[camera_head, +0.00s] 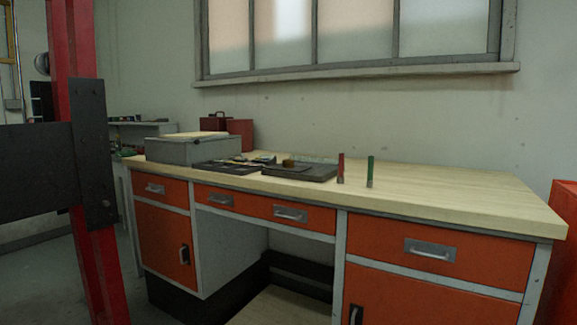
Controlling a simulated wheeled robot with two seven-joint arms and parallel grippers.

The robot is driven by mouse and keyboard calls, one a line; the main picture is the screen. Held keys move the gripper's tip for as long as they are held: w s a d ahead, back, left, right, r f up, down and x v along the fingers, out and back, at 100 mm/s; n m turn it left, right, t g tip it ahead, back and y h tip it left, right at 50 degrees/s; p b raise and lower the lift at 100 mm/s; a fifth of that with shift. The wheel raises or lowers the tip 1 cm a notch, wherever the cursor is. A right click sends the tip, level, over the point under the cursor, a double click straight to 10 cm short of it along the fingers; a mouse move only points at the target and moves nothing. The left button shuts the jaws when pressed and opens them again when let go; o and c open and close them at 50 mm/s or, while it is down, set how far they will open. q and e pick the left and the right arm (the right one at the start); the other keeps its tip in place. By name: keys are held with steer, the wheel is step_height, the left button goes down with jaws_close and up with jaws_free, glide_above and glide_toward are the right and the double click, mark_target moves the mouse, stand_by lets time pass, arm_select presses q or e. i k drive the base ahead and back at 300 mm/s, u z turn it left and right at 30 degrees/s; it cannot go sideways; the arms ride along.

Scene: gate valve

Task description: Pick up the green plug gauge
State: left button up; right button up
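The green plug gauge (370,171) stands upright near the front edge of the workbench top (460,195), right of the middle of the head view. A similar red gauge (341,167) stands upright just to its left, with a small gap between them. Nothing touches the green gauge. Neither of my grippers shows in the head view.
A dark plate (300,172) with a small brown object (288,163) and a dark tray (228,167) lie left of the gauges. A grey box (190,150) stands farther left. A red post (75,60) rises at the left. The bench's right side is clear.

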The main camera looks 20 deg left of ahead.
mark_target(370, 177)
steer(key=u, duration=0.3)
steer(key=k, duration=0.4)
steer(key=z, duration=0.55)
steer(key=i, duration=1.1)
steer(key=u, duration=0.5)
steer(key=i, duration=0.8)
steer(key=u, duration=0.9)
